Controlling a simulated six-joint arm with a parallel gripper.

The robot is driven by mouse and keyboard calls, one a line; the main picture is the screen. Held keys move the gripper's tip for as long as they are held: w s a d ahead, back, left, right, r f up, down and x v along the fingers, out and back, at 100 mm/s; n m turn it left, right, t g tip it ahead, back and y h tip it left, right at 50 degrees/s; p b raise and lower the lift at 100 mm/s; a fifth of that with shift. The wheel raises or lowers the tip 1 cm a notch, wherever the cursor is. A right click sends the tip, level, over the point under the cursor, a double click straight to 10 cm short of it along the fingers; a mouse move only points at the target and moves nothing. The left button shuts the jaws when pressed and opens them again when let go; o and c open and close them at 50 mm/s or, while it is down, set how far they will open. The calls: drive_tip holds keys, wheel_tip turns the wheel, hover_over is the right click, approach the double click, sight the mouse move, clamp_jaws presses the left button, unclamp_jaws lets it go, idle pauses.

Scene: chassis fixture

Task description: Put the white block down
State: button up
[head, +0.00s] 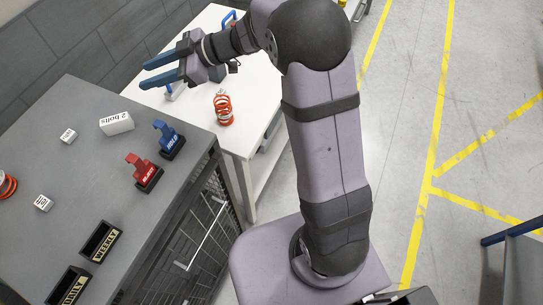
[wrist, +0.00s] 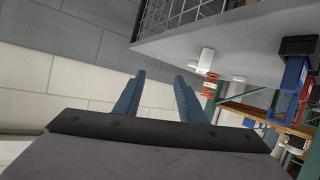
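My gripper (head: 146,75) is raised at the upper left of the head view, with its two blue fingers apart and nothing between them. The wrist view also shows the fingers (wrist: 158,90) apart with an empty gap. A white block (head: 116,123) marked "2 bolts" lies on the grey bench (head: 92,95), below and left of my gripper in the picture. Two smaller white blocks with dark print, one (head: 68,136) and another (head: 43,203), also lie on that bench. I cannot tell which of these the task means.
A red holder (head: 144,172) and a blue holder (head: 168,139) stand near the bench's right edge. Black bins marked "WEEKLY" (head: 101,241) and "DAILY" (head: 69,285) are in front. An orange-red spring (head: 223,110) stands on the white table (head: 245,140); another (head: 7,184) is at far left.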

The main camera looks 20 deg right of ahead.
drive_tip(key=w+d+m+t+h, duration=0.5)
drive_tip(key=d+m+t+h, duration=0.15)
drive_tip(key=d, duration=0.45)
drive_tip(key=s+d+f+m+h, duration=0.4)
drive_tip(key=d+h, duration=0.1)
drive_tip(key=d, duration=0.4)
drive_tip(key=s+d+f+m+g+h, duration=0.3)
drive_tip(key=s+d+f+g, duration=0.2)
drive_tip(key=s, duration=0.5)
drive_tip(key=s+a+f+m+g+y, duration=0.1)
drive_tip(key=s+f+g, duration=0.1)
drive_tip(key=s, duration=0.7)
drive_tip(key=s+a+f+m+g, duration=0.1)
drive_tip(key=s+f+g, duration=0.2)
drive_tip(key=s, duration=0.7)
drive_tip(key=shift+a+g+y, duration=0.35)
drive_tip(key=shift+g, duration=0.2)
